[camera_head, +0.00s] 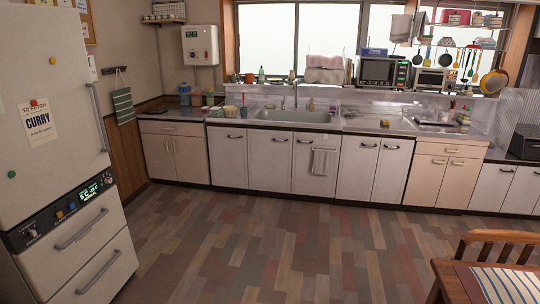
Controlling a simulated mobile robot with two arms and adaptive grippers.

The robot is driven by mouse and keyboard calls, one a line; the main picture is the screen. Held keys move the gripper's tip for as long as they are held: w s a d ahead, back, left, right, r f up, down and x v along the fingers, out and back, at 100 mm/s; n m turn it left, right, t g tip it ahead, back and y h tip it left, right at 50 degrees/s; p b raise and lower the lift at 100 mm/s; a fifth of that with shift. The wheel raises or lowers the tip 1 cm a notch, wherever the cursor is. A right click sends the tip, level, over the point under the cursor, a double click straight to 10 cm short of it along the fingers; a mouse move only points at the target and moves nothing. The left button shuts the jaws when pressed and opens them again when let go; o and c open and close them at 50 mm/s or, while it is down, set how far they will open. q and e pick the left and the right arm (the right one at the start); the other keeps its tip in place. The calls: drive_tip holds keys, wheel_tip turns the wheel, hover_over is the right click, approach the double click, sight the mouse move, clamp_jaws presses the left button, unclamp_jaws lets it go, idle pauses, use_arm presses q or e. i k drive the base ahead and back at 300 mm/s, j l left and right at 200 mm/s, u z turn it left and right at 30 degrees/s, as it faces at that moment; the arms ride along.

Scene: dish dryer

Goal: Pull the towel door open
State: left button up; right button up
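The towel door (304,163) is a white cabinet door under the counter, right of the sink's middle, and it looks shut. A light grey towel (323,163) hangs from a bar across its upper right part. The towel hides some of the door's front. Neither of my grippers shows in the head view.
A white fridge (50,95) stands close at the left. A wooden chair (495,243) and table (450,280) fill the lower right corner. The wood-pattern floor (270,250) between them and the cabinets is clear. A sink (293,116) is set in the counter above.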

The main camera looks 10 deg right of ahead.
sight(305, 182)
drive_tip(key=i+z, duration=0.45)
drive_tip(key=i, duration=3.2)
drive_tip(key=l+z, duration=0.05)
